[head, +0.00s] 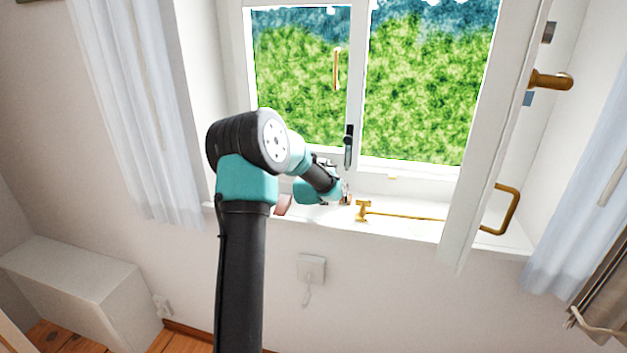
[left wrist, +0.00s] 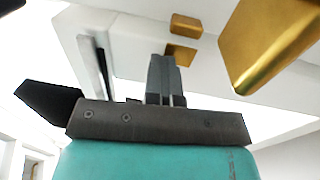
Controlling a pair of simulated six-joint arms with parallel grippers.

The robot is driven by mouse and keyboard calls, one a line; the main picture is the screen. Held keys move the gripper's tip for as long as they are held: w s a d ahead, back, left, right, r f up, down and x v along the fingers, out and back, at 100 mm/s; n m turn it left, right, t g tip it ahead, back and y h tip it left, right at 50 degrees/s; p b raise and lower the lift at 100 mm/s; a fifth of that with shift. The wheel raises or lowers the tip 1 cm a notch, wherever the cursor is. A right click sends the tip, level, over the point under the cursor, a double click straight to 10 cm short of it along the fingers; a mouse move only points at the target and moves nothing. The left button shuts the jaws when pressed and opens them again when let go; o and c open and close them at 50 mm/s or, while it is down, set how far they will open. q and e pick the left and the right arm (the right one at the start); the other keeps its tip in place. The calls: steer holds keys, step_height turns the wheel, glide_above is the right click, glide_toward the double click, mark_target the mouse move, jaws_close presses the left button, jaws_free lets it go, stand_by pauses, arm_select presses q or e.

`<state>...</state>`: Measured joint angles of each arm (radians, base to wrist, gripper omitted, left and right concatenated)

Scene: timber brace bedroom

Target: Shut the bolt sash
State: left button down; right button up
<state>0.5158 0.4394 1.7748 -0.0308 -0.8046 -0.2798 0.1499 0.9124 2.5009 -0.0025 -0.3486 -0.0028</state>
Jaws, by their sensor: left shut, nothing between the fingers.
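A white window stands ahead. One sash (head: 497,130) is swung inward at the right, nearly edge-on, with a brass lever handle (head: 550,80). A black bolt (head: 348,147) sits low on the upright at the middle of the window. A slim brass handle (head: 336,70) shows above it. I cannot tell which leaf is named the bolt sash. My left gripper (head: 345,194) is just above the sill below the black bolt. In the left wrist view its fingers (left wrist: 164,80) are together and empty. My right gripper is not in view.
A brass stay (head: 410,216) lies along the sill (head: 290,212), and a brass loop (head: 508,210) is beside the open sash. Curtains (head: 135,110) hang at both sides. The wrist view shows a large brass piece (left wrist: 270,42) close to the right. A white box (head: 80,290) stands at lower left.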

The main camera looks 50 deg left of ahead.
arm_select(q)
steer(key=shift+w+a+r, duration=0.15)
steer(key=d+v, duration=0.1)
steer(key=v, duration=1.3)
steer(key=shift+w+d, duration=0.15)
steer(key=shift+d, duration=0.05)
